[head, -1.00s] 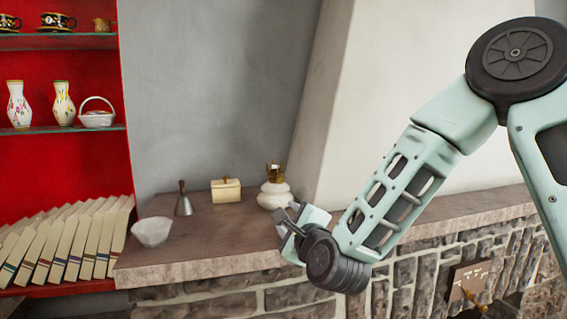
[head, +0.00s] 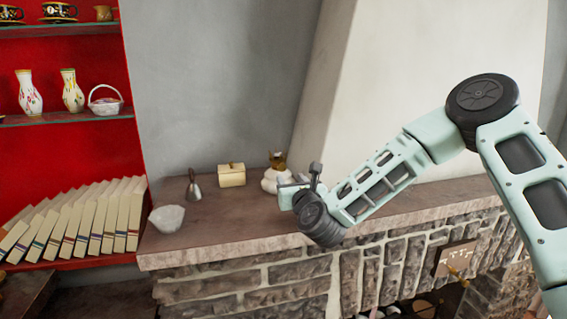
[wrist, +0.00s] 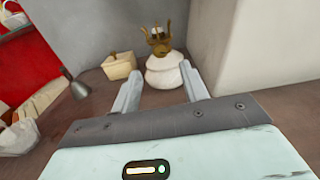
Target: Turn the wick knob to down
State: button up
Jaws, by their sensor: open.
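A small oil lamp with a round white base (head: 270,183) and a brass burner (head: 277,161) stands on the stone ledge near the wall corner. In the wrist view, the white base (wrist: 164,75) is straight ahead, with the crown-like brass burner (wrist: 160,39) above it. I cannot make out the wick knob clearly. My gripper (wrist: 161,74) is open and empty, its two fingers pointing at the lamp, one to each side of the white base in the picture. In the head view my gripper (head: 288,188) covers the lamp's lower right part. I cannot tell whether they touch.
A cream box (head: 231,176), a grey bell (head: 194,187) and a white bowl (head: 167,218) stand left of the lamp on the ledge (head: 225,225). Sloped white masonry (head: 400,90) rises to its right. Red shelves with vases and books are at far left.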

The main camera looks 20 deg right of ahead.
aim_at(283, 168)
jog(key=w+p, duration=0.3)
jog(key=w, duration=0.4)
jog(key=shift+w+r, duration=0.15)
jog(key=shift+w, duration=0.2)
jog(key=shift+w+p, duration=0.3)
jog(key=shift+w, duration=0.35)
grip_shut()
